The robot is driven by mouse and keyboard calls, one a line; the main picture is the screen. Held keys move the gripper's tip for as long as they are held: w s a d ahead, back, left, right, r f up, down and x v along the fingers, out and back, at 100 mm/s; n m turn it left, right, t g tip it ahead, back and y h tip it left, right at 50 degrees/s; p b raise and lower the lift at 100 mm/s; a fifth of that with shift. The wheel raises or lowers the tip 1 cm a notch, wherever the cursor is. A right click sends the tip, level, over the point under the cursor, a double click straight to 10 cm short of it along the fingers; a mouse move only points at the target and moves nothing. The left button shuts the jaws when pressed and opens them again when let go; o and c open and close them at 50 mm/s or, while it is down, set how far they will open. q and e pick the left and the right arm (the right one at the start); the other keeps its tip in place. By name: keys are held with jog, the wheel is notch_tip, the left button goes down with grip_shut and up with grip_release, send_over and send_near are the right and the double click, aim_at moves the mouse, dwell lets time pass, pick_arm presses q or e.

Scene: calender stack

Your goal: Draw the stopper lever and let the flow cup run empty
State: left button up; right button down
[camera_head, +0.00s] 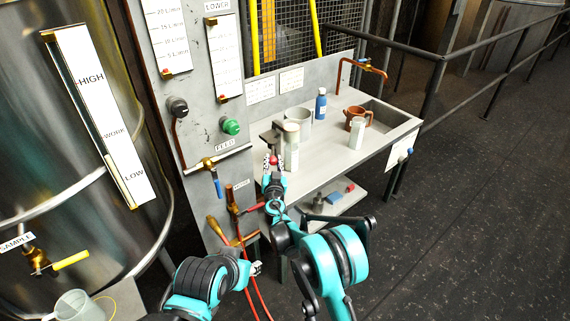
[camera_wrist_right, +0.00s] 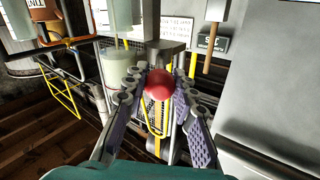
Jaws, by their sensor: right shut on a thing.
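My right gripper (camera_head: 271,160) is shut on a red ball knob (camera_wrist_right: 158,84), which I take to be the end of the stopper lever. The knob also shows between the fingertips in the head view, at the front edge of the bench. Just behind it a pale, translucent cylinder (camera_head: 291,152) stands by a grey metal stand (camera_head: 268,135). I cannot tell which part is the flow cup, or its level. In the wrist view a pale vessel (camera_wrist_right: 118,66) is behind the fingers.
The grey bench (camera_head: 340,150) also holds a blue bottle (camera_head: 321,104), a copper-coloured jug (camera_head: 359,116) and a pale upright container (camera_head: 356,135). A sink (camera_head: 385,113) is at the right end. A large steel tank (camera_head: 100,200) and valve panel (camera_head: 232,90) stand left. Floor at right is clear.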

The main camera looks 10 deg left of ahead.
jog(key=shift+s+a+m+h, duration=0.1)
jog(key=shift+a+m+h, duration=0.45)
jog(key=shift+h, duration=0.35)
jog(key=shift+r, duration=0.1)
jog(key=c, duration=1.2)
grip_release()
jog(key=s+d, duration=0.1)
jog(key=s, duration=0.6)
jog(key=shift+s, duration=0.15)
dwell(4.5)
